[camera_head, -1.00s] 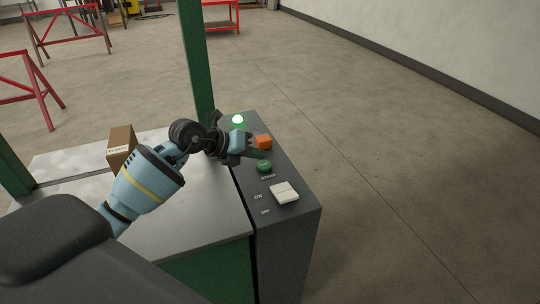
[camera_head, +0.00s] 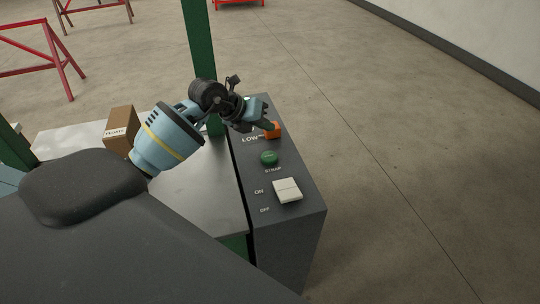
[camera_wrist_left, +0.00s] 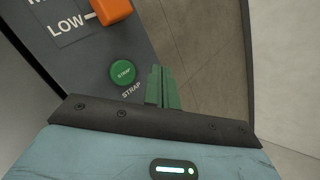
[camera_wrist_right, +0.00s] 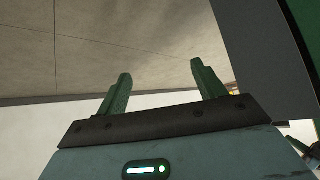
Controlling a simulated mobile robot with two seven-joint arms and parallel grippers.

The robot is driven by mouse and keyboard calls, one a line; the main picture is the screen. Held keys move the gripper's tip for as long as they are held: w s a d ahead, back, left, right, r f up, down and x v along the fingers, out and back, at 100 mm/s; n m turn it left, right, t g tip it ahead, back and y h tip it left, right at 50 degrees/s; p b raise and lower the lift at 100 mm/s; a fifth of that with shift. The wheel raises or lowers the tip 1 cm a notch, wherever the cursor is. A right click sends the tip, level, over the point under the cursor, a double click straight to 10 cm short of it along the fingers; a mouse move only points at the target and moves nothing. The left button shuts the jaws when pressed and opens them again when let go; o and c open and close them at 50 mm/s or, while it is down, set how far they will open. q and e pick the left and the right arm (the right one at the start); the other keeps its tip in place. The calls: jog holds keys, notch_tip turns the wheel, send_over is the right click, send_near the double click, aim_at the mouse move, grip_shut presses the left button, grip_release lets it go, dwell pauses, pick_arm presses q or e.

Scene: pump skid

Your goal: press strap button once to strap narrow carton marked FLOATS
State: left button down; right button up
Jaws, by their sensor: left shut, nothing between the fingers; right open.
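The green STRAP button (camera_head: 269,158) is on the dark control panel and is uncovered. It also shows in the left wrist view (camera_wrist_left: 123,73), left of the fingers. My left gripper (camera_head: 266,122) is shut and empty, over the panel beside the orange knob; in the left wrist view its green fingers (camera_wrist_left: 162,88) are together and appear apart from the button. The narrow brown carton marked FLOATS (camera_head: 121,130) stands upright on the metal table, left of my arm. No strap can be made out on it. My right gripper (camera_wrist_right: 160,72) is open and empty.
The orange knob (camera_head: 272,131) sits by the LOW mark. A white ON/OFF rocker switch (camera_head: 287,190) is nearer on the panel (camera_head: 290,235). A green post (camera_head: 198,45) rises behind my left arm. Floor right of the panel is clear.

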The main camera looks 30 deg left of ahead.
pick_arm(q)
jog(key=b, duration=0.3)
send_over(266, 157)
notch_tip(266, 157, down, 7)
jog(key=shift+s+r, duration=0.1)
jog(key=shift+r, duration=0.05)
jog(key=shift+f, duration=0.6)
jog(key=shift+f+b, duration=0.15)
jog(key=shift+b, duration=0.15)
pick_arm(e)
jog(key=shift+g, duration=0.5)
jog(key=s+f, duration=0.1)
jog(key=f, duration=0.2)
jog(key=s+f, duration=0.1)
jog(key=shift+s+a+f, duration=0.15)
jog(key=shift+s+f, duration=0.15)
jog(key=shift+s+f, duration=0.15)
jog(key=shift+s, duration=0.15)
jog(key=shift+s, duration=0.25)
jog(key=shift+w, duration=0.45)
pick_arm(q)
jog(key=shift+f, duration=0.1)
pick_arm(e)
jog(key=shift+s, duration=0.2)
pick_arm(q)
jog(key=shift+f, duration=0.3)
pick_arm(e)
jog(key=shift+s+f, duration=0.15)
jog(key=shift+s, duration=0.2)
